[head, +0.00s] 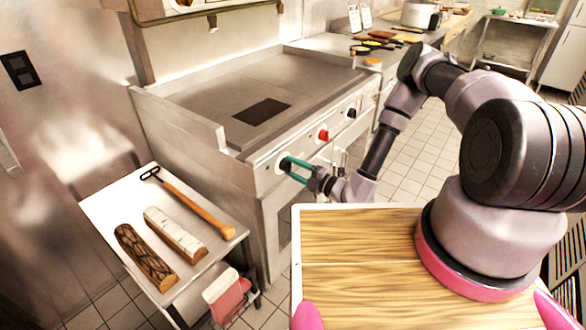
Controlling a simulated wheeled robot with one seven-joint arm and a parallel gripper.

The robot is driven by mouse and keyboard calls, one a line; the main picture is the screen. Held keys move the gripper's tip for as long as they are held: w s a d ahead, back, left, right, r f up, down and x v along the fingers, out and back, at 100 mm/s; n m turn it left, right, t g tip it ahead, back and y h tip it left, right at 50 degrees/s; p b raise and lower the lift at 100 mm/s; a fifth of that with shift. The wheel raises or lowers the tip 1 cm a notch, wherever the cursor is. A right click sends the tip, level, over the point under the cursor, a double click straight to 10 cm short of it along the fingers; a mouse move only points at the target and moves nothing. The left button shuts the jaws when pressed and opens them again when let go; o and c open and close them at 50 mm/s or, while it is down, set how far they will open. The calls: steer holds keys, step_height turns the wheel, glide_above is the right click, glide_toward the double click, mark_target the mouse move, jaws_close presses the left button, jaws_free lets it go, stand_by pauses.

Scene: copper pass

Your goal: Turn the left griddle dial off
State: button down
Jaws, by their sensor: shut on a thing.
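The griddle (205,90) stands against the wall, with a row of dials along its front panel. The left griddle dial (282,161) is at the near end of the panel and is mostly hidden by my fingers, so its pointer cannot be read. My gripper (287,164), with teal fingers, reaches in from the right and is shut on this dial. A red dial (323,135) sits in the middle of the panel, and a black dial (351,114) is farther right. Both are clear of my gripper.
A metal side table (103,207) at lower left holds two logs (172,233) and a wooden-handled tool (200,212). A counter beyond the griddle carries food and a pot (418,15). The tiled floor (405,165) at right is free.

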steer(key=shift+n, duration=1.6)
steer(key=shift+c, duration=1.2)
jaws_free()
steer(key=v, duration=1)
steer(key=shift+s+d, duration=0.3)
